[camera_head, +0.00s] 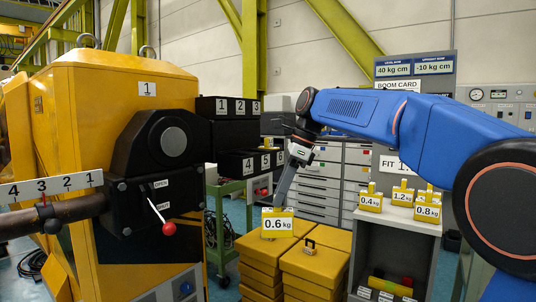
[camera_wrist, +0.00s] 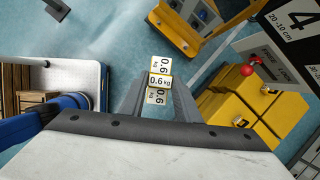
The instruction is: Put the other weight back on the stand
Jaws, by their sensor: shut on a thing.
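My gripper (camera_head: 282,202) is shut on the yellow 0.6 kg weight (camera_head: 278,225), which hangs from the fingertips above the yellow boxes. In the wrist view, the weight (camera_wrist: 160,80) shows its white 0.6 kg labels between the two grey fingers (camera_wrist: 158,98). The grey stand (camera_head: 398,222) is to the right of my gripper, apart from it. On its top are the 0.4 kg weight (camera_head: 371,203), the 1.2 kg weight (camera_head: 402,196) at the back and the 0.8 kg weight (camera_head: 427,211).
Stacked yellow boxes (camera_head: 318,263) stand below the weight, left of the stand. My blue arm crosses the right.

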